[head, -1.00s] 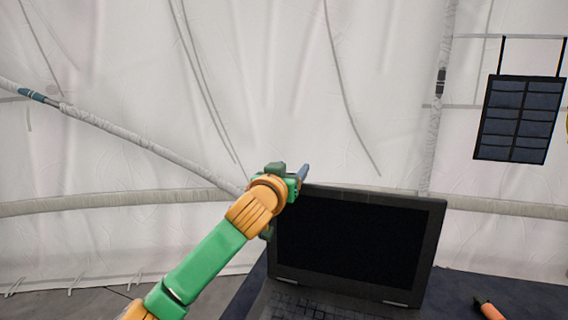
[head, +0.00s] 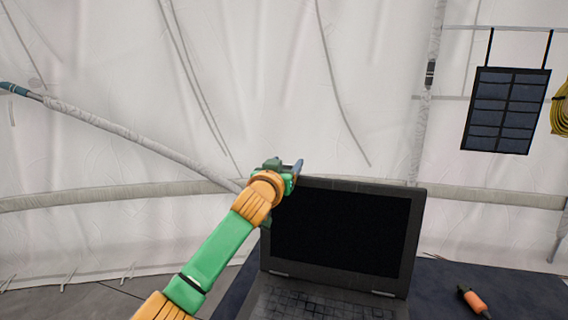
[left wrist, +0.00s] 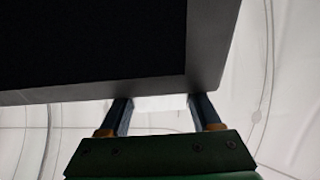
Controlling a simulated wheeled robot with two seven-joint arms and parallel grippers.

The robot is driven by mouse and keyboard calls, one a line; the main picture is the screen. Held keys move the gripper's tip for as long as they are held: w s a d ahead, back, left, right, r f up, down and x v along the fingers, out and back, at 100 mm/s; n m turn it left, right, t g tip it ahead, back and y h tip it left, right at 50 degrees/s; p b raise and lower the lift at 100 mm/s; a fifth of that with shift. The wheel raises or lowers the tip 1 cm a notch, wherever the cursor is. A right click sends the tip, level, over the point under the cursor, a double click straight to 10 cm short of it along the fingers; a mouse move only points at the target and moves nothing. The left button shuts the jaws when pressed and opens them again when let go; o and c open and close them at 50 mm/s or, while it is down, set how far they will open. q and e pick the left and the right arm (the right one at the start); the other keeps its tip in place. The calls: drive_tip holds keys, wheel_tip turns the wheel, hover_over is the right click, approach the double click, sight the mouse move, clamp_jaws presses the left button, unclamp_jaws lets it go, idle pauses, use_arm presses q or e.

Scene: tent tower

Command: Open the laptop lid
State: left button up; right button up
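The dark laptop (head: 345,232) stands on the table with its lid raised, the black screen facing me and the keyboard (head: 320,303) showing below. My left gripper (head: 296,170) is at the lid's upper left corner in the head view. In the left wrist view the two fingers (left wrist: 165,112) are spread apart with a gap between them, and the lid's grey edge (left wrist: 90,92) passes across just beyond the tips. I cannot tell whether the fingers touch the lid. My right gripper is in neither view.
The dark table (head: 520,290) has free room right of the laptop, where an orange-and-black tool (head: 474,301) lies. A dark panel (head: 504,110) and a yellow coil (head: 561,112) hang at the right. White tent wall (head: 270,80) with poles stands behind.

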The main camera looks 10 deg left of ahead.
use_arm(q)
drive_tip(key=shift+f, duration=0.55)
drive_tip(key=s+b, duration=0.5)
drive_tip(key=s, duration=0.2)
drive_tip(key=shift+s+r+b, duration=0.3)
drive_tip(key=shift+r, duration=0.05)
drive_tip(key=shift+s, duration=0.1)
drive_tip(key=s+r+b, duration=0.1)
drive_tip(key=s+b, duration=0.1)
drive_tip(key=s, duration=0.5)
drive_tip(key=shift+s+a+r, duration=0.15)
drive_tip(key=shift+a+r, duration=0.05)
drive_tip(key=shift+r, duration=0.15)
